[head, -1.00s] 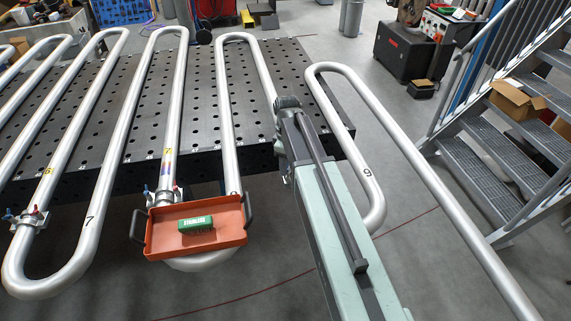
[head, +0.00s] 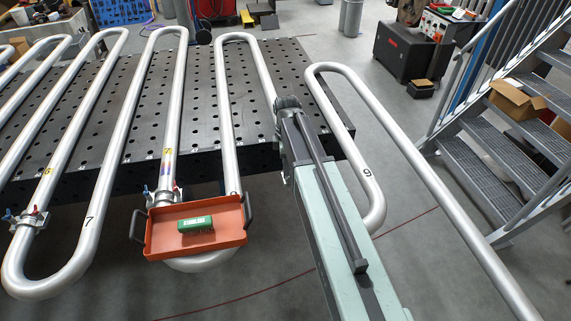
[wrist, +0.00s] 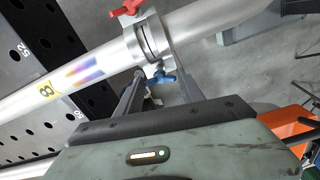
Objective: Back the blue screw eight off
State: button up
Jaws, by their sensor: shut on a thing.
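The blue screw eight (wrist: 163,78) is a small blue wing screw on the flanged clamp (wrist: 148,40) of the silver pipe marked 8 (wrist: 70,82) in the wrist view. A red screw (wrist: 126,9) sits on the clamp's opposite side. My gripper (wrist: 152,82) reaches from below with its dark fingers at the blue screw and is shut on it; the fingers partly hide its lower side.
An orange tray (head: 152,240) with a green box (head: 196,224) hangs in front of the clamp; its edge shows in the wrist view (wrist: 285,122). Several looped pipes (head: 90,225) stand along the perforated table (head: 140,125). Metal stairs (head: 510,155) rise at right.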

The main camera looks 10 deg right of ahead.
jog(key=shift+s, duration=0.1)
jog(key=o, duration=1.4)
jog(key=shift+a, duration=0.1)
jog(key=shift+c, duration=0.2)
jog(key=shift+r, duration=0.1)
notch_tip(320, 180, up, 8)
jog(key=p, duration=0.8)
jog(key=shift+f, duration=0.2)
